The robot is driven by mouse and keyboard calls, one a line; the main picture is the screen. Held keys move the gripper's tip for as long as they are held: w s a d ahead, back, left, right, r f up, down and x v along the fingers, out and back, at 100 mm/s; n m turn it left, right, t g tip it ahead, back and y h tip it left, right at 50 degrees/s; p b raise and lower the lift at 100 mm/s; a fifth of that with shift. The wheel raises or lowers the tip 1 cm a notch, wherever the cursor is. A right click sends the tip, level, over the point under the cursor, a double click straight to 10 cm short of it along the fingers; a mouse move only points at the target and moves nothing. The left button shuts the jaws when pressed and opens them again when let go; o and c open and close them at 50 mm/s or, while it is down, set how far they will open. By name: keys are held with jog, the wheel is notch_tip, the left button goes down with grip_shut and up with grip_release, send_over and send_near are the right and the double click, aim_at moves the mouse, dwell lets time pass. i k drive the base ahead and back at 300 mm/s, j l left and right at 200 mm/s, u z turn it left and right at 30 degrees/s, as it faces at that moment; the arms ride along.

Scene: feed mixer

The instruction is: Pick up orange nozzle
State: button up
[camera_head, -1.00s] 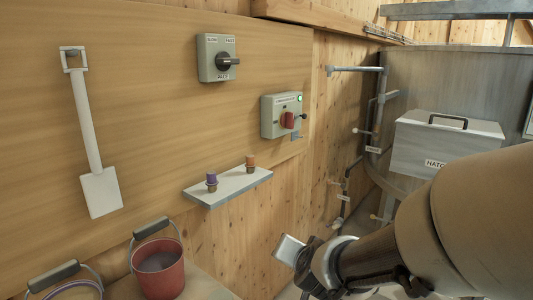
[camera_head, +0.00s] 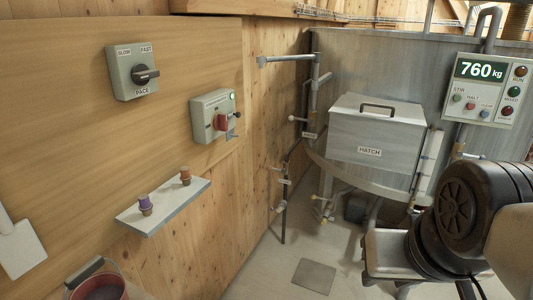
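The orange nozzle (camera_head: 185,175) stands upright on a small pale wall shelf (camera_head: 165,206), towards its right, far end. A purple nozzle (camera_head: 145,202) stands upright on the same shelf, to the left of the orange one and nearer to me. The two nozzles are apart. Nothing touches the orange nozzle.
A grey box with a red knob (camera_head: 213,117) and a PACE switch box (camera_head: 132,70) are on the wall above the shelf. A red bucket (camera_head: 100,288) is below left. Pipes (camera_head: 285,200) and a vat with a HATCH box (camera_head: 375,140) stand right. A dark motor-like body (camera_head: 455,215) is lower right.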

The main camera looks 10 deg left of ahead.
aim_at(185, 178)
jog(key=i, duration=1.3)
jog(key=i+u, duration=0.1)
jog(key=i, duration=0.55)
jog(key=i+l+u, duration=0.15)
jog(key=i, duration=0.45)
jog(key=i+u, duration=0.1)
jog(key=u, duration=1.65)
jog(key=i+u, duration=0.55)
jog(key=k+j, duration=0.05)
